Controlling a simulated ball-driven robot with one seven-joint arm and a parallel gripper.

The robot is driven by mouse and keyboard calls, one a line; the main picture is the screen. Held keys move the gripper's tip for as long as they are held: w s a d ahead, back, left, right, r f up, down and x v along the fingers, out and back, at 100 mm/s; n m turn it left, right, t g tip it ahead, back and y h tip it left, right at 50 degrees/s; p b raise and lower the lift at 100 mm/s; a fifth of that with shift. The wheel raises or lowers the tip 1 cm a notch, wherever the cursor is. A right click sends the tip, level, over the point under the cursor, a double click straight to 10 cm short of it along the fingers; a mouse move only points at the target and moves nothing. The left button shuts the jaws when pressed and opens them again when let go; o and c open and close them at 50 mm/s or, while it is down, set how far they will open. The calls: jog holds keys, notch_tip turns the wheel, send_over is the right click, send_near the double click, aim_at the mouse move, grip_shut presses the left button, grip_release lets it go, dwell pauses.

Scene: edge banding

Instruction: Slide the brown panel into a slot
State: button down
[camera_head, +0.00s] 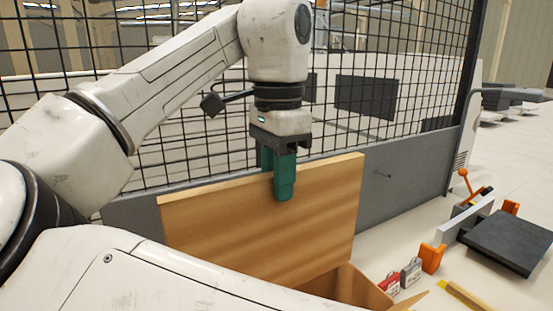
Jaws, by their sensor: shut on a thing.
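The brown panel (255,225) is a wide wood-grained board held upright in the middle of the head view. My gripper (281,185) points down with its green fingers shut on the panel's top edge, right of its middle. The panel's lower left part is hidden behind my own white arm link. Below the panel's lower right corner is a brown box-like holder (365,288), mostly hidden by the panel and my arm. I cannot make out any slot, nor tell whether the panel's lower edge touches the holder.
A black wire-mesh fence (150,100) with a grey lower board (412,165) stands behind the panel.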

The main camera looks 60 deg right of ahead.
aim_at(277, 265)
jog(key=shift+w+d+f, duration=0.1)
jog(key=shift+f, duration=4.4)
jog(key=shift+w+d+f, duration=0.1)
jog(key=shift+f, duration=4.35)
notch_tip(277, 265, down, 3)
jog(key=b, duration=0.2)
jog(key=shift+r+b, duration=0.1)
jog(key=shift+b, duration=0.2)
notch_tip(277, 265, down, 7)
jog(key=b, duration=0.4)
jog(key=shift+f, duration=0.2)
jog(key=c, duration=0.8)
grip_release()
jog(key=shift+f, duration=0.1)
notch_tip(277, 265, up, 11)
jog(key=shift+f+b, duration=0.1)
jog(key=shift+b, duration=0.25)
